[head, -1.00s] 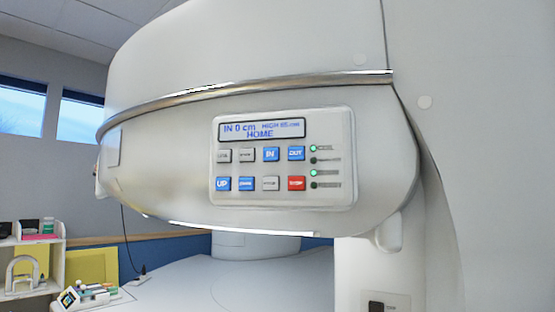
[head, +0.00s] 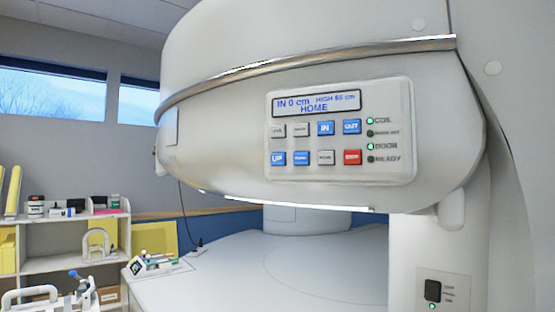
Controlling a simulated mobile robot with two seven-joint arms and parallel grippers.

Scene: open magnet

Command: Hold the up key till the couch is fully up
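The magnet's control panel (head: 340,170) is on the curved white housing, right of centre in the head view. Its display (head: 316,104) reads "IN 0 cm", "HIGH" with a figure that looks like 65 cm, and "HOME". The blue up key (head: 278,159) is at the left end of the lower key row. Lights beside COIL and DOOR glow green; those beside the other two labels are dark. A broad white surface (head: 325,268), perhaps the couch or lower magnet, lies under the housing; I cannot tell which. Neither gripper is in view.
White shelves (head: 75,219) with coils and small bottles stand at the left. A small device with bottles (head: 152,263) rests at the white surface's left edge. A white pillar (head: 430,255) with a dark switch (head: 433,290) stands at the right.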

